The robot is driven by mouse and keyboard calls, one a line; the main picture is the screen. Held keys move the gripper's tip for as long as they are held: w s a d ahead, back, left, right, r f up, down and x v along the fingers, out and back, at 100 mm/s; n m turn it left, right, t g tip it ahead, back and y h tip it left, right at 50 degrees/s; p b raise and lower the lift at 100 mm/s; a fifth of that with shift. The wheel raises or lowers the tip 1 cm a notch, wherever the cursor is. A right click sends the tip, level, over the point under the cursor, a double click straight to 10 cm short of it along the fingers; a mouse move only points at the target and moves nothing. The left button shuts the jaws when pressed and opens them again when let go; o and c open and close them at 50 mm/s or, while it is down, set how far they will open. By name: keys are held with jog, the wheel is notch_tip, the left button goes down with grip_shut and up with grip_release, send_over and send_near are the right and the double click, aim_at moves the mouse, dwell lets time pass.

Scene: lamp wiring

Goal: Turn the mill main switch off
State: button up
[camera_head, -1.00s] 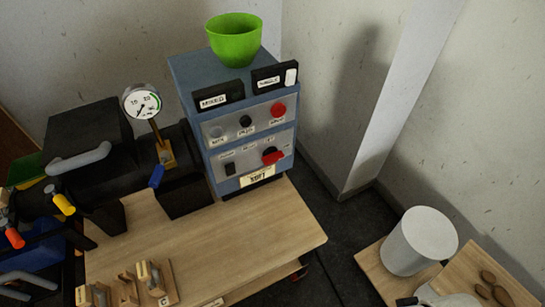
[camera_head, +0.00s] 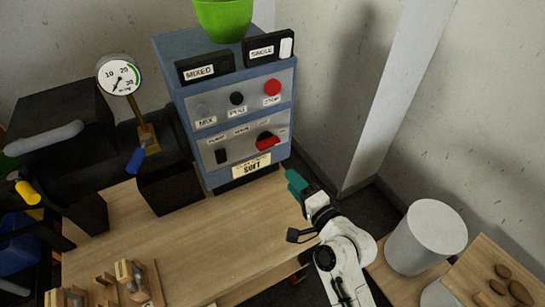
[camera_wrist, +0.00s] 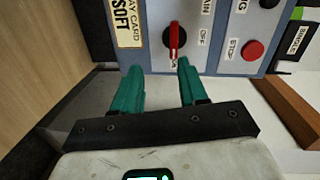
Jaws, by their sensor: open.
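A blue control box (camera_head: 185,105) stands on the wooden bench. On its lower grey panel is a switch with a red handle (camera_head: 267,141) on a dark round base; the handle lies roughly sideways, toward the right. In the wrist view the red handle (camera_wrist: 174,38) runs up and down, with an OFF label at its right and a partly hidden label below it. My gripper (camera_head: 297,184) is at the right of the box, lower than the switch. In the wrist view my gripper (camera_wrist: 160,66) has its green fingers apart and empty, short of the handle.
A red stop button (camera_head: 272,87), a black button (camera_head: 237,98) and a black rocker (camera_head: 221,156) share the box front. A green bowl (camera_head: 224,18) sits on top. A pressure gauge (camera_head: 119,74) stands left. Wooden fixtures (camera_head: 130,280) are at the bench front. A white cylinder (camera_head: 427,237) stands right.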

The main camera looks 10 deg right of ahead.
aim_at(271, 147)
jog(key=w+a, duration=0.1)
jog(key=w, duration=0.3)
jog(key=w+a+m+t, duration=0.1)
jog(key=w, duration=0.3)
jog(key=w+a+r+m+b, duration=0.1)
jog(key=w+a, duration=0.1)
jog(key=w, duration=0.2)
jog(key=shift+a+t, duration=0.1)
jog(key=shift+t, duration=0.2)
grip_shut()
